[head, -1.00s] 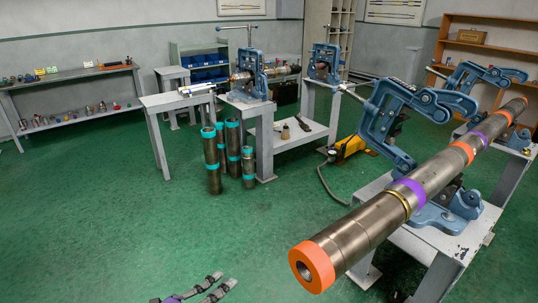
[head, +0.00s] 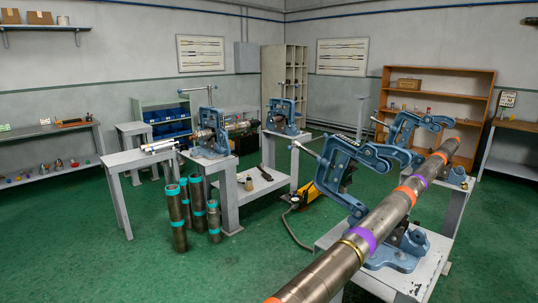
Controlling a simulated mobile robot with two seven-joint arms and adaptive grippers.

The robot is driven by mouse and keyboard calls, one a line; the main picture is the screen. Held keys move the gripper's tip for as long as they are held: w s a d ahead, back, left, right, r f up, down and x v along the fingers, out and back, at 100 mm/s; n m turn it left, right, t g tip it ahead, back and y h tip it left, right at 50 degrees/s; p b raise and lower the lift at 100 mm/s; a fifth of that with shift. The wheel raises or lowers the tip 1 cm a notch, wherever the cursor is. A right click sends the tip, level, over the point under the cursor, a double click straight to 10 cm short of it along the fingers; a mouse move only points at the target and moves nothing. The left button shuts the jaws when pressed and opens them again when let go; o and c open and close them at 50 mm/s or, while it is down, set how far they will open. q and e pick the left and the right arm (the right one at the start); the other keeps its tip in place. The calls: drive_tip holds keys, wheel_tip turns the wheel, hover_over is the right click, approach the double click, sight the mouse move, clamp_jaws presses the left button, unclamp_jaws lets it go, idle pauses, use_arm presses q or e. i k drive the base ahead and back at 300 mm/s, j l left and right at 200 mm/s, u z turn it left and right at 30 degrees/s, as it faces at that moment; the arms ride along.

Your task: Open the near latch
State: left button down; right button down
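The near blue pipe vise (head: 348,170) stands at the right. Its yoke leans to the left above its base (head: 400,250). The latch is not clear at this size, and I cannot tell whether it is open or shut. A long grey pipe (head: 385,218) with orange and purple bands lies across the near vise base and runs back to the right. A second blue vise (head: 408,132) stands farther along the pipe, its yoke also leaning. Neither of my grippers shows in this view.
The near vise stands on a grey table (head: 420,285). Short pipes with teal bands (head: 176,220) stand upright on the floor left of centre. A yellow pump (head: 310,195) with a hose lies behind the near table. The green floor (head: 80,250) is clear at the left.

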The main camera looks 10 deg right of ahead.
sight(405, 157)
drive_tip(key=l+z, duration=0.2)
drive_tip(key=z, duration=0.65)
drive_tip(key=i+l+z, duration=0.55)
drive_tip(key=i, duration=0.2)
drive_tip(key=i+l+z, duration=0.1)
drive_tip(key=i+z, duration=0.15)
drive_tip(key=i, duration=0.1)
